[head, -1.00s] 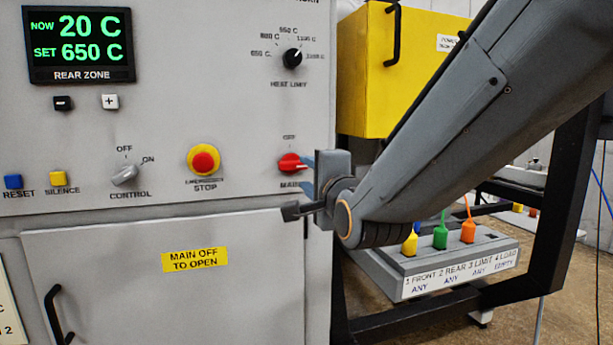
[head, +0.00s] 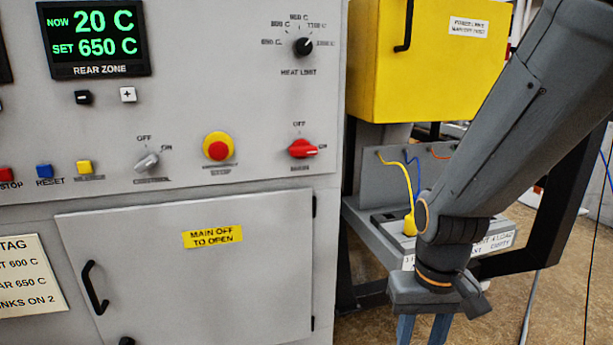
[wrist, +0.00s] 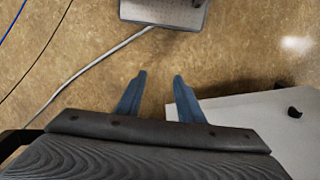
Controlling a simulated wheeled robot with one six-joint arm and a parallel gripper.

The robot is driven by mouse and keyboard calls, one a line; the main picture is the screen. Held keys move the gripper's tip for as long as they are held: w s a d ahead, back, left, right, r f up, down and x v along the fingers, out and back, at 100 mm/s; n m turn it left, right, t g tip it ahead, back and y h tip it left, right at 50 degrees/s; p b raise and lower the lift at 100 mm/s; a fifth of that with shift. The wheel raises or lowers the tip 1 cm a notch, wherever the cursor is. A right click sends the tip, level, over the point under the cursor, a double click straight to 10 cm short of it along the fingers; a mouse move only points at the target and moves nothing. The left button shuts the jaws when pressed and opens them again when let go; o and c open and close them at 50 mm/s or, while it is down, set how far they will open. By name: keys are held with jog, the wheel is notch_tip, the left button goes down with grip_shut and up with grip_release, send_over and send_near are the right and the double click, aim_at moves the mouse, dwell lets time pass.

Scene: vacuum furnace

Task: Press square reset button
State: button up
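My gripper (head: 422,330) is at the lower right of the head view, pointing down, well apart from the button. In the wrist view its two blue fingers (wrist: 154,95) stand apart with nothing between them, above the brown floor. The button is not in the wrist view.
A red MAIN switch (head: 302,148), a yellow-and-red emergency stop (head: 219,147) and a control knob (head: 147,161) stick out of the panel. Below is a door with a black handle (head: 94,288). A yellow box (head: 425,85) and a plug tray (head: 494,243) stand at the right.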

jog(key=shift+s, duration=0.1)
grip_shut()
dwell(1.7)
